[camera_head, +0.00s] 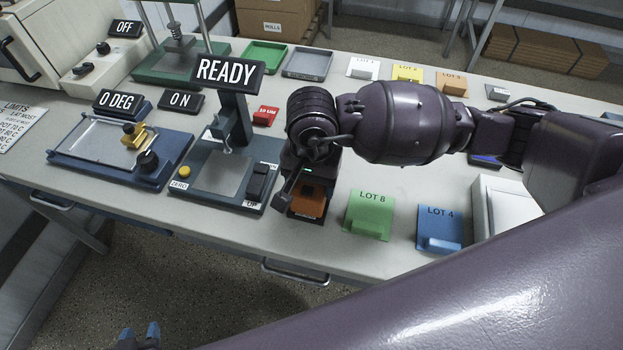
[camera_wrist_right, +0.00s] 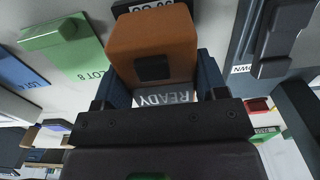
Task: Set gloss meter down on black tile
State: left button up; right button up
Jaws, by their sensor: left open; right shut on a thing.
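The gloss meter is an orange block (camera_head: 309,203) at the front middle of the bench. In the right wrist view it is an orange block (camera_wrist_right: 150,38) with a black square and a pale READY display. My right gripper (camera_wrist_right: 163,78) is shut on it, a blue finger on each side. A black piece with partly hidden white lettering (camera_wrist_right: 138,5) shows beyond the meter and may be the black tile. Most of it is hidden, and I cannot tell whether the meter touches it. My left gripper (camera_head: 139,336) is open and empty, low at the left, over the floor.
A blue instrument with a READY sign (camera_head: 230,71) stands left of the meter. To the right are the green LOT 8 card (camera_head: 369,213) and the blue LOT 4 card (camera_head: 439,224). A small red block (camera_head: 265,116) lies behind. My right arm covers the bench's middle right.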

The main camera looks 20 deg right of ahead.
dwell(0.3)
jog(key=o, duration=1)
jog(key=shift+c, duration=0.2)
jog(key=shift+o, duration=1.1)
